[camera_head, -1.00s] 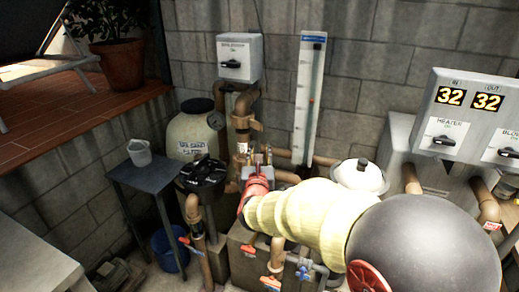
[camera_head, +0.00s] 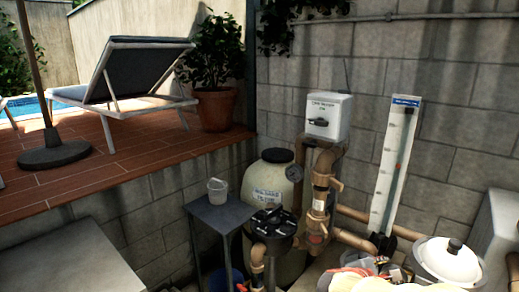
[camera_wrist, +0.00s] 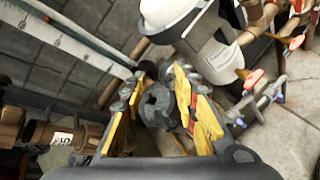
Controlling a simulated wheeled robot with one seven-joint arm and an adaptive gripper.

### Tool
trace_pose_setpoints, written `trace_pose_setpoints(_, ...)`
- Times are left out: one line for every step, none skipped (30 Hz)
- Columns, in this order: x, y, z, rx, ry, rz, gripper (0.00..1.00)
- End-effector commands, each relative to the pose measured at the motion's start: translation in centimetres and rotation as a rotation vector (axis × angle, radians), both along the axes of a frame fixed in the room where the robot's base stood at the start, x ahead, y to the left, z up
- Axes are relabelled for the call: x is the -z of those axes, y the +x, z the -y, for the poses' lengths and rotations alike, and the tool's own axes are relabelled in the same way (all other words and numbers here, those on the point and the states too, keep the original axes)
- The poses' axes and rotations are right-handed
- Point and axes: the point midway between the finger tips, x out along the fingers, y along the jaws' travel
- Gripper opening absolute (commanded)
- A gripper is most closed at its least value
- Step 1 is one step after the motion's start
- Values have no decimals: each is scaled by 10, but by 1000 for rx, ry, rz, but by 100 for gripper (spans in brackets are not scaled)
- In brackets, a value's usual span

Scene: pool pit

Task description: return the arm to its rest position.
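My gripper (camera_wrist: 160,105) shows in the wrist view with its two yellow-padded fingers spread apart. A dark grey rounded fitting shows in the gap, seemingly beyond the fingertips; I cannot tell its distance. I see nothing clasped between the pads. In the head view, only a small cream and red part of my arm (camera_head: 352,281) shows at the bottom edge, right of the middle. The rest of the arm is cut off below.
A switch box (camera_head: 329,116) hangs on the wall. A raised deck (camera_head: 120,165) lies left.

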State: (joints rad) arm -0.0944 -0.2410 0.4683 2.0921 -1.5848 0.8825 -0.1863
Motion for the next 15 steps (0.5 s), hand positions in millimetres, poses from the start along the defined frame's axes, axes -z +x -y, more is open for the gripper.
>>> trace_pose_setpoints(3,-20,3,76,79,23,30)
trace_pose_setpoints(6,-33,3,123,131,37,30)
trace_pose_setpoints(10,-49,3,187,199,56,30)
trace_pose_setpoints(14,-61,2,235,251,69,30)
trace_pose_setpoints(17,-74,-1,282,303,84,30)
trace_pose_setpoints(21,-89,-5,346,373,104,30)
trace_pose_setpoints(24,-101,-9,392,426,117,30)
trace_pose_setpoints(26,-112,-13,438,478,133,30)
trace_pose_setpoints(30,-126,-20,499,550,153,30)
trace_pose_setpoints(31,-137,-27,543,603,167,30)
trace_pose_setpoints(33,-147,-34,587,657,180,30)
trace_pose_setpoints(35,-160,-44,646,732,200,30)
trace_pose_setpoints(36,-169,-52,688,788,214,30)
trace_pose_setpoints(36,-177,-61,729,844,228,30)
trace_pose_setpoints(35,-188,-73,781,917,246,30)
